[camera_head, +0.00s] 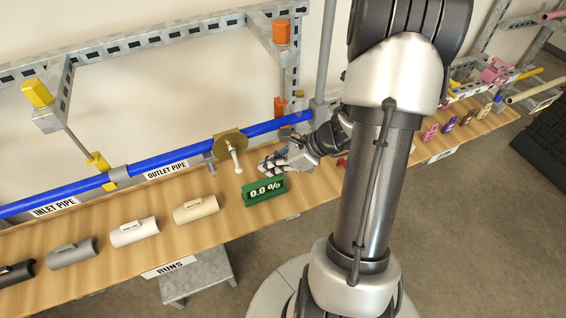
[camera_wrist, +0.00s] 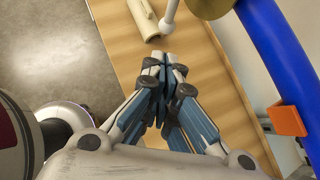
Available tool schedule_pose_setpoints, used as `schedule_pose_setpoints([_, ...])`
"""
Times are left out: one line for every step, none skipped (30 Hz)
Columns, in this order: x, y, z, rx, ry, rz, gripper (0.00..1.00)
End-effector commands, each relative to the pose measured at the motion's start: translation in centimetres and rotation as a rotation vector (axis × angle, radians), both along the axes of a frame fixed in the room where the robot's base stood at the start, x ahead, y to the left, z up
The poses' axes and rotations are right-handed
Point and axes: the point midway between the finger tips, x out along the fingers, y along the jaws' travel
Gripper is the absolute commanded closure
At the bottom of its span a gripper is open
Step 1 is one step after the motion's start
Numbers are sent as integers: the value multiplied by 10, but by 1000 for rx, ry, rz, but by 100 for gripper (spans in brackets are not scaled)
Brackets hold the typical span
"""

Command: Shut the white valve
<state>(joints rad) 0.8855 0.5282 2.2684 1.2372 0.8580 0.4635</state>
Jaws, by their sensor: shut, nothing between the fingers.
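The white valve handle (camera_head: 235,161) hangs down from a round brass-coloured valve body (camera_head: 230,144) on the blue pipe (camera_head: 150,164). In the wrist view the white handle (camera_wrist: 170,16) shows at the top, beside the brass body (camera_wrist: 209,6). My gripper (camera_head: 266,166) is shut and empty, just to the right of the handle in the head view. In the wrist view the closed fingertips (camera_wrist: 164,62) point toward the handle's lower end, close to its ball tip (camera_wrist: 180,71).
A green display (camera_head: 264,189) reading 0.0 % stands on the wooden bench (camera_head: 100,261) below my gripper. Pipe pieces, including a beige one (camera_head: 196,208) and a white one (camera_head: 134,232), lie to the left.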

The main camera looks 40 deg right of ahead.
Motion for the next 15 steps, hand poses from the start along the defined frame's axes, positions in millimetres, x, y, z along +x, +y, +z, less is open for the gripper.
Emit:
schedule_pose_setpoints([5, 6, -11, 1, 2, 4, 100])
schedule_pose_setpoints([8, 8, -15, 1, 2, 4, 100])
schedule_pose_setpoints([15, 13, -12, -2, -1, 5, 100])
schedule_pose_setpoints([18, 16, -12, -2, -1, 5, 100])
schedule_pose_setpoints([22, 19, -11, -2, 0, 4, 100])
schedule_pose_setpoints([26, 22, -11, -1, -1, 3, 100])
schedule_pose_setpoints([28, 24, -11, -2, 0, 3, 100])
schedule_pose_setpoints([30, 26, -11, -2, 0, 3, 100])
schedule_pose_setpoints([33, 28, -11, -2, 0, 3, 100])
schedule_pose_setpoints([34, 29, -11, -2, 0, 1, 100])
schedule_pose_setpoints([35, 29, -11, -2, 0, 0, 100])
schedule_pose_setpoints([36, 30, -11, -1, 0, -1, 100])
schedule_pose_setpoints([37, 31, -11, -1, 0, -1, 100])
schedule_pose_setpoints([37, 31, -10, -1, 0, -1, 100])
schedule_pose_setpoints([38, 31, -10, -1, 0, -1, 100])
